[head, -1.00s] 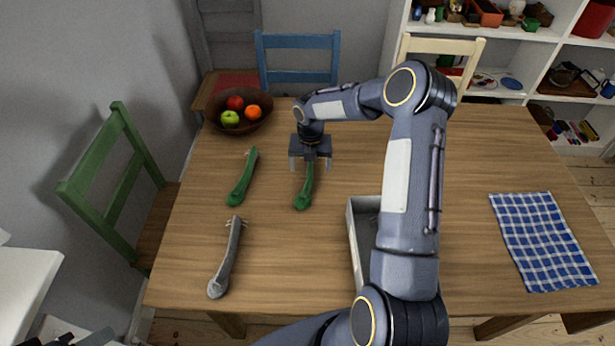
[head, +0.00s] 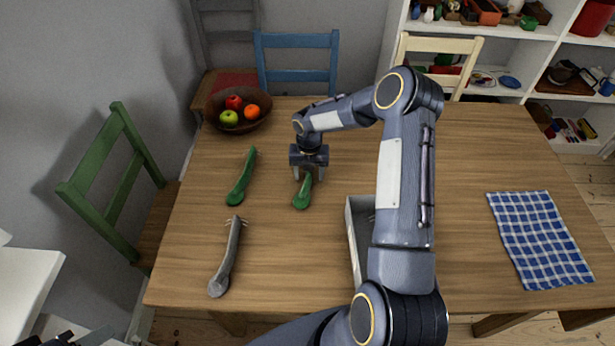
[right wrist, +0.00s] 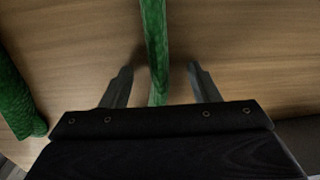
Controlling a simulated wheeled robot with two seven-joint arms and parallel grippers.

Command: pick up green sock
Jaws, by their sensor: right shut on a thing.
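My right gripper points down and is shut on this sock. In the right wrist view the held sock (right wrist: 155,42) runs lengthwise between the two fingers (right wrist: 159,78). The other green sock (head: 241,178) lies to the left, apart from the gripper, and also shows at the left edge of the right wrist view (right wrist: 14,98). My left gripper is out of view.
A bowl of fruit (head: 241,122) stands at the back left. A light-coloured box (head: 352,232) is partly hidden behind my right arm. A blue checked cloth (head: 541,238) lies at the right.

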